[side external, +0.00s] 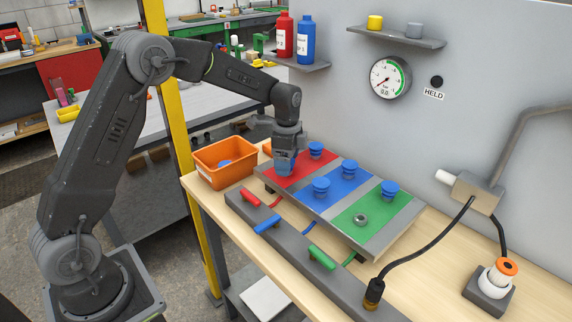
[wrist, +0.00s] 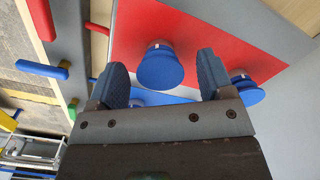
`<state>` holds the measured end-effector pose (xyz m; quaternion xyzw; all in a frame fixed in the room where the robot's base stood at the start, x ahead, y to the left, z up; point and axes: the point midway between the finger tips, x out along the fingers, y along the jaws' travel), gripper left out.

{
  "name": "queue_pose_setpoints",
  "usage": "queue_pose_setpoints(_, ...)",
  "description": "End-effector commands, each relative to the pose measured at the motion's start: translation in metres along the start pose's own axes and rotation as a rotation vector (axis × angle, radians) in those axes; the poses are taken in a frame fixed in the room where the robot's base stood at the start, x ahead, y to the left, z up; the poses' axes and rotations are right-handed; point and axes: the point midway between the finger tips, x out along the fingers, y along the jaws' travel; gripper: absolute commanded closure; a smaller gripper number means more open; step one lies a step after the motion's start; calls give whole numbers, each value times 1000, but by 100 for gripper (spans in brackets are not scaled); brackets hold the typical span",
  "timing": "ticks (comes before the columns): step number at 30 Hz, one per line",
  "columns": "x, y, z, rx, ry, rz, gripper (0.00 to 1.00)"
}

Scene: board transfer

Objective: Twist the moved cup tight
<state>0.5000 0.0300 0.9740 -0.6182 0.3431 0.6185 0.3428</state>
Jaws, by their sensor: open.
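The sloped board (side external: 409,238) has red, blue and green fields. In the wrist view, a blue cup (wrist: 160,66) on the red field lies between my open fingertips, with gaps visible on both sides. In the side view, my gripper (side external: 285,170) is low over the near left part of the red field and hides most of that spot. Another blue cup (side external: 316,149) stands on the red field; it also shows in the wrist view (wrist: 247,90). Two blue cups (side external: 349,169) (side external: 321,187) stand on the blue field and one (side external: 390,189) on the green, beside a bare grey fitting (side external: 361,219).
An orange bin (side external: 225,166) with something blue inside stands left of the board. Red (side external: 250,198), blue (side external: 267,225) and green (side external: 322,257) levers line the front rail. A wall gauge (side external: 390,78) reads 0.0, beside a HELD label (side external: 434,95). A black cable curves at the right.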

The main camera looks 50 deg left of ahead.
Motion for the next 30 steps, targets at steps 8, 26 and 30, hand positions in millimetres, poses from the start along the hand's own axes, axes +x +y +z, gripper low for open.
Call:
queue_pose_setpoints(8,-26,-1,0,-1,3,-6,26)
queue_pose_setpoints(26,-133,0,0,1,0,0,26)
queue_pose_setpoints(30,-145,8,1,-23,6,-13,26)
